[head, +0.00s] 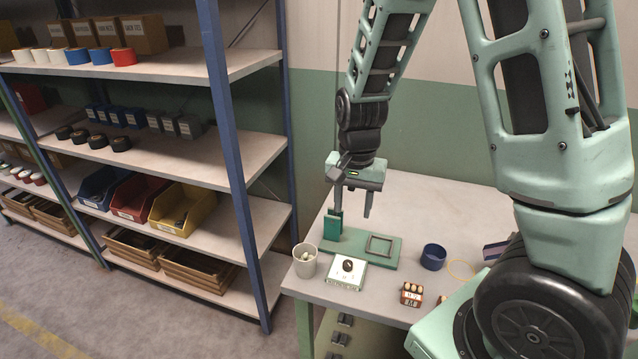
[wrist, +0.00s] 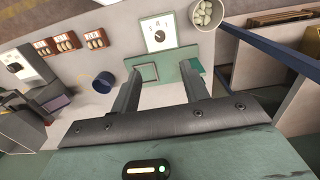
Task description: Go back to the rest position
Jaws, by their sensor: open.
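My gripper (head: 352,204) is open and empty, pointing down above the far left part of the table (head: 440,205). In the wrist view its two fingers (wrist: 162,90) stand wide apart with nothing between them. Below it is a green plate (head: 362,248) with a square frame on it and a green upright block (head: 333,225) at its left end. In the head view the left finger overlaps the block; I cannot tell whether they touch.
A cup of pale pieces (head: 305,262), a white dial box (head: 347,272), a small box with several round tops (head: 411,294) and a blue cup (head: 433,257) stand on the table. Blue-post shelves with bins (head: 180,208) stand at left. Clear tabletop lies behind the plate.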

